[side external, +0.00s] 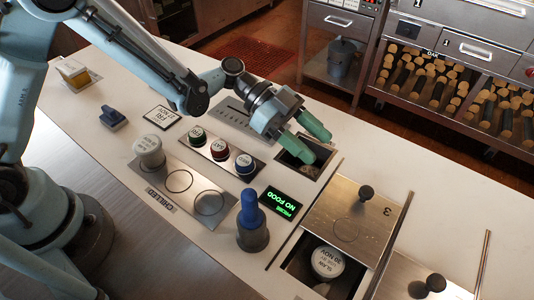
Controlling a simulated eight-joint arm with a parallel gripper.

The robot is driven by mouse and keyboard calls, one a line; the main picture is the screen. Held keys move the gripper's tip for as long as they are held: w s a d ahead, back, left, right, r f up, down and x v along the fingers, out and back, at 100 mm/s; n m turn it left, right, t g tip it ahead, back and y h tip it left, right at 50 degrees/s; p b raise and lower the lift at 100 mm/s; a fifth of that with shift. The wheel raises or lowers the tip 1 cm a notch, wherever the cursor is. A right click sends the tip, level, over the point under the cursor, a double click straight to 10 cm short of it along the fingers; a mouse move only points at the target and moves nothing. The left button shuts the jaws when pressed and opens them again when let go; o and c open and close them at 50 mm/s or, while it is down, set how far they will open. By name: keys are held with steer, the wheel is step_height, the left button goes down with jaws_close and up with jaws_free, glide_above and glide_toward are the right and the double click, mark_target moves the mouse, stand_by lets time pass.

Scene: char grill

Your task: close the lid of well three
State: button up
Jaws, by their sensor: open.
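The lid of well three (338,215) is a steel plate marked 3 with a black knob (366,192) at its far side. It lies between two dark rails, toward the back. The near part of well three (297,267) is uncovered, and a white-topped round container (328,262) labelled with a 30 Nov date shows inside. My gripper (317,147) has green fingers that are apart and empty. It is over a small dark opening in the counter, behind and left of the lid, and does not touch the lid or knob.
A blue-handled probe (252,214) stands in a grey holder left of the well, near a display (282,202) reading "NO FOOD". Another knobbed lid (400,276) is at the right. Several capped containers (219,149) sit left of my gripper. The counter's back right is clear.

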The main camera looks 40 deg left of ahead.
steer(key=m+g+y, duration=0.2)
steer(key=m+y, duration=0.1)
steer(key=m, duration=0.1)
glide_toward(367, 191)
steer(key=shift+w+a+f, duration=0.1)
steer(key=shift+f, duration=0.4)
steer(key=shift+w+a+f, duration=0.1)
steer(key=shift+f, duration=0.35)
steer(key=d+m+y, duration=0.3)
steer(key=shift+w+d+r, duration=0.25)
steer(key=shift+r, duration=0.1)
steer(key=s+d+r+m+t+y, duration=0.2)
steer(key=d+r+m+y, duration=0.3)
steer(key=r+m+y, duration=0.3)
steer(key=shift+n+h, duration=0.3)
step_height(367, 191, down, 11)
steer(key=shift+s+a+f, duration=0.1)
steer(key=shift+s+a, duration=0.05)
steer(key=shift+c, duration=0.5)
jaws_close()
